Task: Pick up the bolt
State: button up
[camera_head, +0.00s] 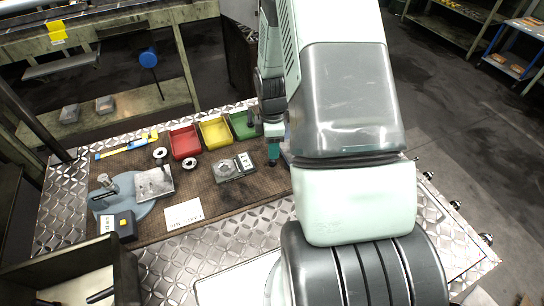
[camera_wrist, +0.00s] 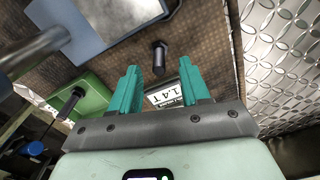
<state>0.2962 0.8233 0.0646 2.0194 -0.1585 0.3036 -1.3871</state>
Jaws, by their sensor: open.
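A dark bolt (camera_wrist: 158,55) with a round head lies or stands on the brown mat in the wrist view; its pose is hard to tell. It is just ahead of my gripper (camera_wrist: 160,78), seen between the two teal fingertips, which are apart with nothing held. In the head view my gripper (camera_head: 272,150) is low over the right part of the mat, partly behind my arm. The bolt cannot be made out clearly there. Another dark bolt-like piece (camera_wrist: 70,101) shows over the green bin (camera_wrist: 93,100) in the wrist view.
A label card (camera_wrist: 165,97) lies behind the fingers. A blue-grey block (camera_wrist: 115,14) is close at the upper left. Red (camera_head: 184,142), yellow (camera_head: 215,133) and green (camera_head: 243,125) bins line the mat's back. A metal device (camera_head: 234,168) sits left of my gripper.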

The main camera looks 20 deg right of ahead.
aim_at(272, 162)
jog(key=shift+w+f, duration=0.1)
jog(key=shift+f, duration=2.6)
grip_shut()
